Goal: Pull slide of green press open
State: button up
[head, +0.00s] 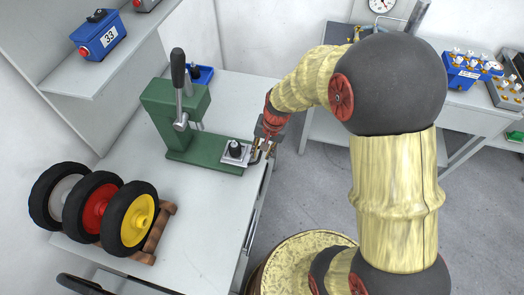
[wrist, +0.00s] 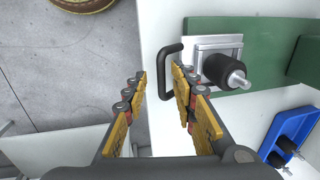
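The green press (head: 176,112) stands on the white table, with its lever upright. Its metal slide (head: 236,153) sits at the right end of the base and carries a black cylinder; the slide also shows in the wrist view (wrist: 216,46). A black U-shaped handle (wrist: 163,82) sticks out from the slide's front. My gripper (head: 263,150) is at the slide's handle end. In the wrist view my gripper (wrist: 159,76) is open, with the handle's outer bar between its fingertips. The right finger overlaps the handle's loop; I cannot tell whether either finger touches it.
Black-tyred wheels (head: 98,210) on a wooden rack stand at the table's front left. A blue tray (wrist: 292,138) lies behind the press. A shelf with a blue box (head: 98,36) is at upper left. The floor right of the table edge is open.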

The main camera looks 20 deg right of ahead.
notch_tip(320, 180, up, 12)
jog(key=s+d, duration=0.1)
jog(key=d, duration=0.1)
dwell(0.4)
jog(key=shift+s+f, duration=0.1)
jog(key=shift+f, duration=0.05)
jog(key=s+r+n+t+h, duration=0.1)
jog(key=s+r+n+t, duration=0.3)
jog(key=s+r, duration=1.1)
jog(key=s+a+n, duration=0.1)
jog(key=s+n, duration=0.1)
jog(key=shift+s+r+n+h, duration=0.2)
jog(key=shift+n+h, duration=0.2)
